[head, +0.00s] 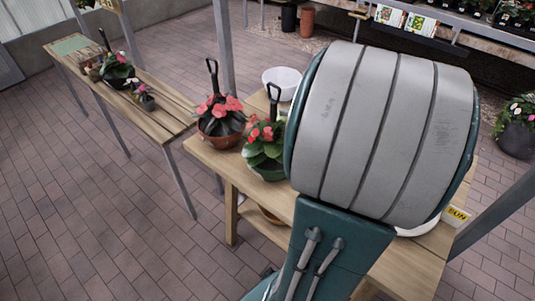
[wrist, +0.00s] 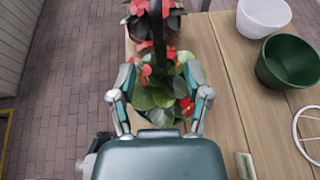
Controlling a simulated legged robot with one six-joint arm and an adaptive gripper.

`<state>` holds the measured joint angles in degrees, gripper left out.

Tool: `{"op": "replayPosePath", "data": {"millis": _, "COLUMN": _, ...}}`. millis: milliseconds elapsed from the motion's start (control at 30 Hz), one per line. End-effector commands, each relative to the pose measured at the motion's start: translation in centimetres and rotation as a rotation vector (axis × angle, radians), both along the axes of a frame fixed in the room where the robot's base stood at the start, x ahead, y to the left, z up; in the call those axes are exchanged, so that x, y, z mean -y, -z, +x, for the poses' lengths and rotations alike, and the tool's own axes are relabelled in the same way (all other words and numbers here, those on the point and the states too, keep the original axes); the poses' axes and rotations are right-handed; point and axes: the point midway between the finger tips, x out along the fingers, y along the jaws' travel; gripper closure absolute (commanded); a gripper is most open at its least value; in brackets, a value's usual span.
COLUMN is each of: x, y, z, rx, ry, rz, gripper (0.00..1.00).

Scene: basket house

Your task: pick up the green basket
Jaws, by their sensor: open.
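The green basket (head: 268,172) stands on the wooden table in the head view, holding a plant with red flowers and a tall dark hook handle. In the wrist view its leaves (wrist: 155,92) show between the fingers of my gripper (wrist: 158,82), and the dark handle rises up the middle. My gripper is open, with one finger on each side of the plant. I cannot tell whether the fingers touch it. The basket's body is mostly hidden by leaves in the wrist view. My arm hides the gripper in the head view.
A brown pot (head: 221,137) with red flowers stands close behind the basket. An empty green bowl (wrist: 290,62), a white bowl (wrist: 262,14) and a white ring (wrist: 305,132) lie to the right on the table. A second bench (head: 165,122) with plants stands at left. Open brick floor lies between.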

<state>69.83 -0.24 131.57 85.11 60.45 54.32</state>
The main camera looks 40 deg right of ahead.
Motion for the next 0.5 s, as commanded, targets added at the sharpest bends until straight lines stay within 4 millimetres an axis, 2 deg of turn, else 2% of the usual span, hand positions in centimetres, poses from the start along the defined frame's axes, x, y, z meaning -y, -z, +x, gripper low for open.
{"op": "replayPosePath", "data": {"millis": 100, "x": -0.3, "y": 0.5, "z": 1.4, "rx": -0.001, "ry": -0.004, "rz": -0.003, "gripper": 0.37}}
{"op": "replayPosePath", "data": {"millis": 233, "x": -0.4, "y": 0.8, "z": 2.1, "rx": -0.001, "ry": -0.004, "rz": -0.005, "gripper": 0.37}}
{"op": "replayPosePath", "data": {"millis": 500, "x": 0.5, "y": 2.6, "z": 5.7, "rx": -0.001, "ry": -0.007, "rz": -0.003, "gripper": 0.37}}
